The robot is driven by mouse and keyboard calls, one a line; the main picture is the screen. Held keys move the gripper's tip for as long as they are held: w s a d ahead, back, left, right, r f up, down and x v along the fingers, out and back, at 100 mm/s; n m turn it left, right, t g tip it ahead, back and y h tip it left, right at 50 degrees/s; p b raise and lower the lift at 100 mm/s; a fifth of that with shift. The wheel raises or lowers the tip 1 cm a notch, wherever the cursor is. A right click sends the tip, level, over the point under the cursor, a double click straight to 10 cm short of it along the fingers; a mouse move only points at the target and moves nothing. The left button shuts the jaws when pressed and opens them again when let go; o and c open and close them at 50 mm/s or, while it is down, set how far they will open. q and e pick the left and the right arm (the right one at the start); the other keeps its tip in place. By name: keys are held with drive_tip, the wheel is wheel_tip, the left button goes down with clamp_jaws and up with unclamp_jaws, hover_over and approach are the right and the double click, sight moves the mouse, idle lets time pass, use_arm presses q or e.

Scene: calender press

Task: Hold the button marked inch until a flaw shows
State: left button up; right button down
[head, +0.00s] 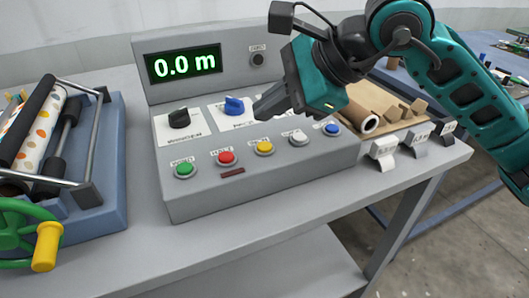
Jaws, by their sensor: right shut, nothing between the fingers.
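The grey control panel (190,203) stands on the table with a row of push buttons: green (184,169), red (226,158), yellow (264,147), white (297,137) and blue (332,129). Their small labels are too blurred to read surely, so I cannot tell which is marked inch. A display (183,65) reads 0.0 m. My right gripper (262,109) is shut and empty, over the panel above the yellow button and apart from it. The spotted cloth (42,128) lies on the press rollers at left; no flaw is distinguishable on it. My left gripper is out of view.
A black knob (179,118) and a blue knob (234,106) stand behind the buttons. The press has a green handwheel (18,232) with a yellow handle. The front table strip is clear.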

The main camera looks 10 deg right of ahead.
sight(269, 147)
wheel_tip(269, 147, down, 3)
drive_tip(key=shift+r+b, duration=0.1)
drive_tip(key=shift+b, duration=0.9)
drive_tip(key=shift+f, duration=0.25)
idle(0.3)
drive_tip(key=shift+b, duration=0.3)
idle(0.3)
drive_tip(key=shift+f+b, duration=0.4)
drive_tip(key=shift+b, duration=0.1)
